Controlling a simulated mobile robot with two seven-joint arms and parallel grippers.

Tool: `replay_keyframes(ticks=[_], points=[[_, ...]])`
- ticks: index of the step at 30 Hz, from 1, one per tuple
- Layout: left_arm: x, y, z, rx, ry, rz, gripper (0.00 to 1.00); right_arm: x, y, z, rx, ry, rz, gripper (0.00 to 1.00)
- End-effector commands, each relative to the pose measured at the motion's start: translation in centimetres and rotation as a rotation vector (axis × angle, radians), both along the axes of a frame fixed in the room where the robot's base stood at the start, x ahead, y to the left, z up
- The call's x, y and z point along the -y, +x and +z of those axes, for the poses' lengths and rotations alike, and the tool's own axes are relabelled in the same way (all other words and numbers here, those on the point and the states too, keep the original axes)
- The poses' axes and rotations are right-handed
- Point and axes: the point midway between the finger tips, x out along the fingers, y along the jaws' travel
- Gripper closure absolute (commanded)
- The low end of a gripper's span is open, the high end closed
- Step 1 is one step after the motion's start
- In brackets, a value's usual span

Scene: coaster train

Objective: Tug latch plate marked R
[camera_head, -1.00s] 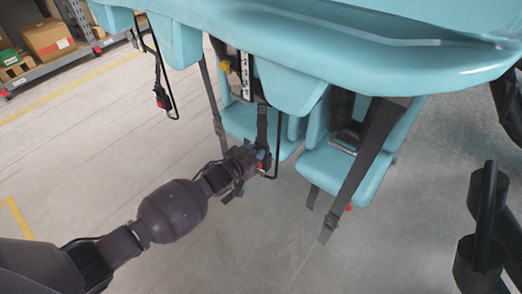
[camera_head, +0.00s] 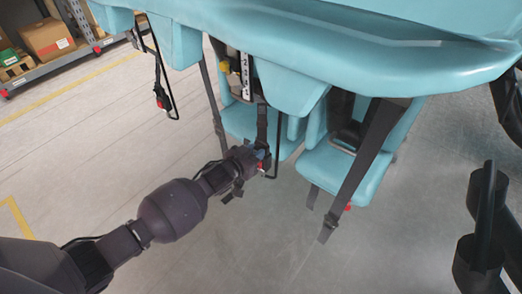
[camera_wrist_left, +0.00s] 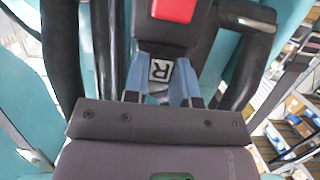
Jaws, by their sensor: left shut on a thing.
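The latch plate marked R (camera_wrist_left: 160,71) shows in the left wrist view, just below a black buckle with a red button (camera_wrist_left: 173,10). My left gripper (camera_wrist_left: 162,88) has its blue fingers on either side of the plate and is shut on it. In the head view my left gripper (camera_head: 258,156) is at the buckle hanging at the middle seat, and its red button (camera_head: 262,166) shows beside the fingers. Whether the plate sits inside the buckle is hard to tell. My right gripper is not in view.
Light blue seats (camera_head: 345,172) hang under a large light blue body (camera_head: 330,40). A loose black strap (camera_head: 350,180) hangs at the right seat. Another red-button buckle (camera_head: 161,101) hangs at left. Shelves with boxes (camera_head: 48,38) stand at far left. The floor below is clear.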

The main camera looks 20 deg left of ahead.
Motion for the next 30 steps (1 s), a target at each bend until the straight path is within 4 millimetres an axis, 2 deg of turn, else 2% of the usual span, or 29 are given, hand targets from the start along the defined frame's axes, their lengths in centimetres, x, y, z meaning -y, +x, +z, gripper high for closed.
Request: replay_keyframes(ticks=[1,2,6,8,20,30], points=[[0.1,0.1,0.4,0.007,-0.002,-0.001,1.0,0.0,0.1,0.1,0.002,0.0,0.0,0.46],[0.1,0.1,0.4,0.008,-0.002,-0.001,0.74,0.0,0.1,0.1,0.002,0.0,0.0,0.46],[0.0,0.1,0.4,0.008,-0.002,-0.001,0.53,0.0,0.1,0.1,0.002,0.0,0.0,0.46],[0.0,0.1,0.4,0.007,-0.002,-0.001,0.46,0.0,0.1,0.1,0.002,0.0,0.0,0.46],[-0.1,-0.2,0.3,0.004,0.0,0.0,0.46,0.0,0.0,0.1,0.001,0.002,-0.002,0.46],[-1.8,-4.7,2.1,0.01,-0.001,0.0,0.46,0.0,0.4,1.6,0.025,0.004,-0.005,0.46]])
